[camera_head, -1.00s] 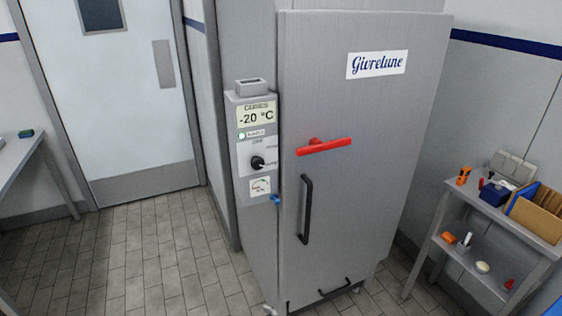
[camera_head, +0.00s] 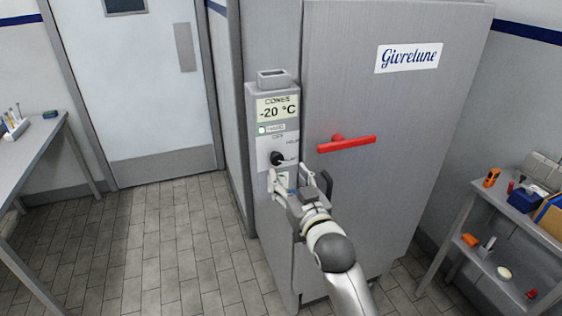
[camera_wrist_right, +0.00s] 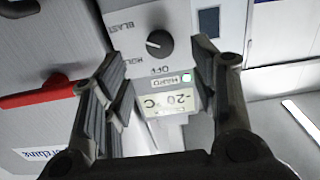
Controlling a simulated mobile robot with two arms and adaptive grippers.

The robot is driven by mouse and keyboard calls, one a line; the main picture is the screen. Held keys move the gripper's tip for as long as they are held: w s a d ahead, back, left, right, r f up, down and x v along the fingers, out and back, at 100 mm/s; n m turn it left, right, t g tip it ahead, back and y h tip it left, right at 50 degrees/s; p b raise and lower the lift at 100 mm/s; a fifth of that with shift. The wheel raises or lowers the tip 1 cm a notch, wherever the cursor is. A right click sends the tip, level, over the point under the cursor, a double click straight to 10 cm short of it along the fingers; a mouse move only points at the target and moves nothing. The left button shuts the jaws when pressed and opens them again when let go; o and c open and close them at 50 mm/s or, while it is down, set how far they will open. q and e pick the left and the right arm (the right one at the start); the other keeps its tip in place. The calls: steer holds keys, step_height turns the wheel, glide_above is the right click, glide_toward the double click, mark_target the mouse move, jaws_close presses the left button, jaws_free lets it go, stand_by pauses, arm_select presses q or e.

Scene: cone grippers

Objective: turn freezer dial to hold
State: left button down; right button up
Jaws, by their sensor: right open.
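The black freezer dial (camera_head: 277,158) sits on the grey control panel beside the freezer door. It also shows in the right wrist view (camera_wrist_right: 160,43), upside down, with OFF, HOLD and BLAST marks around it. Its white pointer line points toward the HOLD and BLAST side, seemingly nearer BLAST. My right gripper (camera_head: 290,178) is open and empty, in front of the panel and just below the dial in the head view. In the right wrist view the dial lies beyond the spread fingers (camera_wrist_right: 165,78), apart from them. My left gripper is out of view.
The display (camera_head: 277,108) reads -20 °C, with a green light below it. A red door handle (camera_head: 346,144) sticks out to the right of the panel. A shelf table (camera_head: 492,208) with small items stands at right, another table (camera_head: 36,150) at left. The floor at left is clear.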

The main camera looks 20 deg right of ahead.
mark_target(278, 161)
steer(key=w+p, duration=0.1)
steer(key=w, duration=0.5)
steer(key=shift+a, duration=0.1)
steer(key=shift+w, duration=0.5)
steer(key=shift+c, duration=0.4)
steer(key=c, duration=1)
